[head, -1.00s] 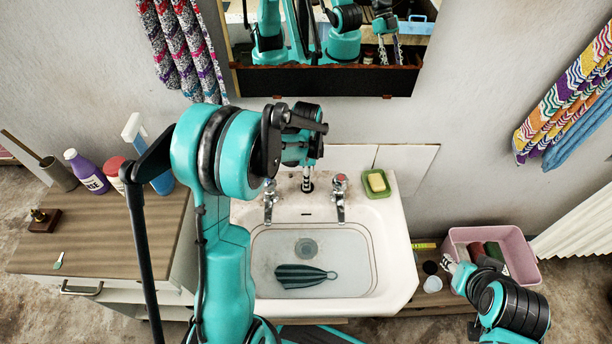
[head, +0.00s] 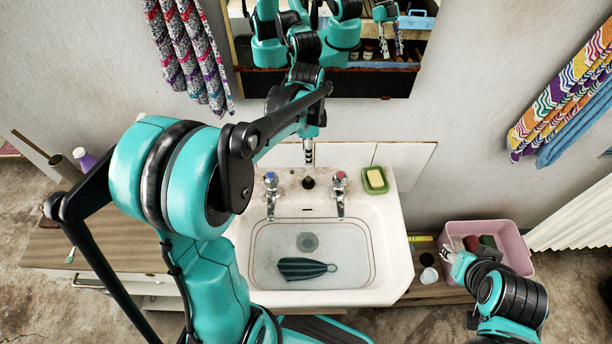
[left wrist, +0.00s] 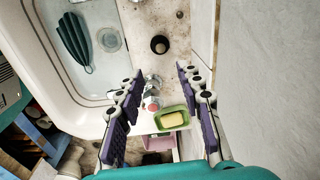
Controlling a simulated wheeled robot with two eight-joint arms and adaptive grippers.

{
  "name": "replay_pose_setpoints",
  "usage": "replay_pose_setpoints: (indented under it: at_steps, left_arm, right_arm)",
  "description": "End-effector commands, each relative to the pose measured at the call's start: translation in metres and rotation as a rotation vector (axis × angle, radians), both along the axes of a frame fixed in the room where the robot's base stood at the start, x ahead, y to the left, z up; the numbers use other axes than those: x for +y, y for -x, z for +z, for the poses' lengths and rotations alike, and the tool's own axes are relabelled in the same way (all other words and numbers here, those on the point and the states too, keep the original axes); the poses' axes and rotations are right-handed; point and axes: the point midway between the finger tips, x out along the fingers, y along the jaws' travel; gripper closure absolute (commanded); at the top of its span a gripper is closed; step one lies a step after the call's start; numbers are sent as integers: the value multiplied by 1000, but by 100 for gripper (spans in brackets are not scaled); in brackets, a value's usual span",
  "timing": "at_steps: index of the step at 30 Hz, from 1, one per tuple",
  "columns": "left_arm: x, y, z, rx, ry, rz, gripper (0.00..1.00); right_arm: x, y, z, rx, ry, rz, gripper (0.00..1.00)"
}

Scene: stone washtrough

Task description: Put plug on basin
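The white basin (head: 394,262) stands against the wall with water in its bowl. A small dark round piece, which looks like the plug (head: 308,182), sits on the basin's back ledge between the two taps. It also shows in the left wrist view (left wrist: 160,45), with nothing gripping it. My left gripper (head: 309,154) is above and behind the ledge, apart from the plug. In the left wrist view its fingers (left wrist: 158,78) are spread wide and empty. My right gripper (head: 448,255) is at the lower right by the pink tub; its finger opening is too small to judge.
Taps (head: 271,190) (head: 340,190) flank the plug. A green soap dish (head: 375,181) sits on the ledge's right corner. A dark striped item (head: 305,269) lies in the bowl near the drain (head: 308,242). A pink tub (head: 517,244) stands right. A mirror (head: 330,80) hangs close behind.

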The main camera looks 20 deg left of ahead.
Motion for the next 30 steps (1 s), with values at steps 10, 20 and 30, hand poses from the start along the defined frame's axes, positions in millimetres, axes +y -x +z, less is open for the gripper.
replay_pose_setpoints:
  at_steps: [10,20,30]
  left_arm:
    - [-47,91,56,-294,83,514,63]
    - [-72,156,52,-494,296,918,63]
    - [-75,164,48,-525,350,995,63]
  right_arm:
    - [0,0,0,0,0,0,60]
    - [0,0,0,0,0,0,60]
    - [0,0,0,0,0,0,60]
